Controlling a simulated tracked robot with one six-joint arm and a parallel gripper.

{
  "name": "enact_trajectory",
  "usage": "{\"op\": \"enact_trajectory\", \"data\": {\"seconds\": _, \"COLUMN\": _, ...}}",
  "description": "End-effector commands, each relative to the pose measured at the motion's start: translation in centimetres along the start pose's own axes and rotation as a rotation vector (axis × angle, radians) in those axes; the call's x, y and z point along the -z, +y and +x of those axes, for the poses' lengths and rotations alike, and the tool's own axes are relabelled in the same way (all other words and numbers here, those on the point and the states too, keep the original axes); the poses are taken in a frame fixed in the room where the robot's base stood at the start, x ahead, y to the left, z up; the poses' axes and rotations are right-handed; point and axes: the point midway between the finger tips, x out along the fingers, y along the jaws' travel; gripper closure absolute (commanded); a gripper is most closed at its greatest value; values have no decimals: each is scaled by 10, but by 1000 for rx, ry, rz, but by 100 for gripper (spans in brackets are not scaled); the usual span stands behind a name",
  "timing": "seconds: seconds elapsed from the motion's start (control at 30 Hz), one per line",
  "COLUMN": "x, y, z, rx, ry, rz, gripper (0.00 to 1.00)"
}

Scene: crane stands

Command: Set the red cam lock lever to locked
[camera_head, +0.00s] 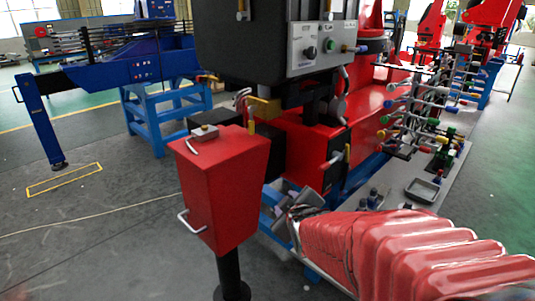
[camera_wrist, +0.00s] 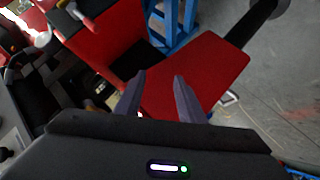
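I cannot tell for certain which lever is the red cam lock lever. Beyond the fingers is the red pedestal box (camera_wrist: 200,65), which also stands in the middle of the head view (camera_head: 222,190).
My red ribbed arm fills the lower right of the head view. A bench (camera_head: 450,180) with many coloured-knob levers and a small grey tray (camera_head: 422,190) stands at right. A blue stand (camera_head: 165,110) is behind at left. The floor at lower left is clear.

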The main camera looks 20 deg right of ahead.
Motion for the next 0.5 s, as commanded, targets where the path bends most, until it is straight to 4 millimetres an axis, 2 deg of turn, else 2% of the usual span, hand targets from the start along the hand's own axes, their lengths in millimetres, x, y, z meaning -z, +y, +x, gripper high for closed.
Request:
{"op": "enact_trajectory", "data": {"seconds": 0.03, "x": -8, "y": 7, "z": 10, "rx": -28, "ry": 9, "rz": -29, "gripper": 64}}
{"op": "enact_trajectory", "data": {"seconds": 0.2, "x": -23, "y": 31, "z": 34, "rx": -134, "ry": 64, "rz": -152, "gripper": 64}}
{"op": "enact_trajectory", "data": {"seconds": 0.5, "x": -56, "y": 68, "z": 57, "rx": -336, "ry": 133, "rz": -367, "gripper": 64}}
